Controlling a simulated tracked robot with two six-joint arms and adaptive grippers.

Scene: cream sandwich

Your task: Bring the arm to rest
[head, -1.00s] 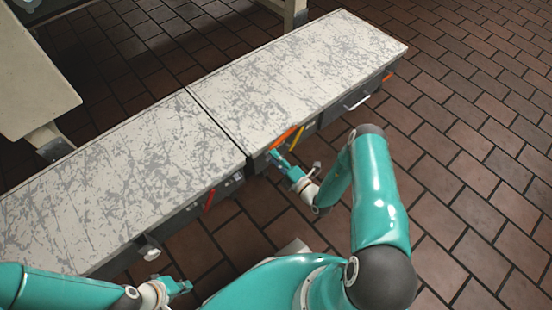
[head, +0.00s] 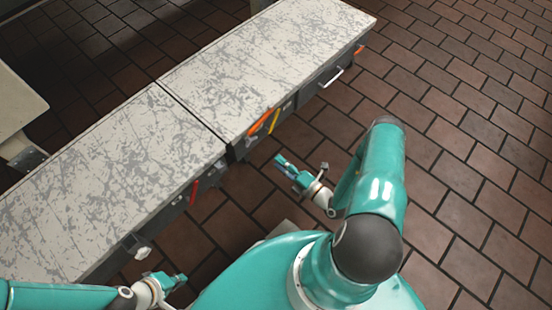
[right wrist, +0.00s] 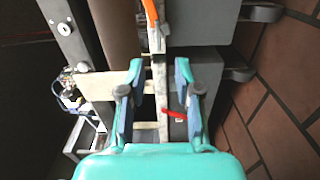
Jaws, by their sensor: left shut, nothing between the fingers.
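My left gripper (head: 180,281) is at the lower left of the head view, shut and empty. It is beside the front of the grey-topped bench (head: 110,150), low and apart from it. My right gripper (head: 281,161) is over the brick floor in front of the bench, at the middle of the head view. In the right wrist view its two fingers (right wrist: 158,88) stand apart with nothing held between them.
The long bench has a scratched top and dark drawer fronts. An orange handle (head: 260,122), a yellow handle (head: 274,121), a red handle (head: 194,192) and a silver handle (head: 331,77) show along its front. Brick floor (head: 470,150) at the right is clear.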

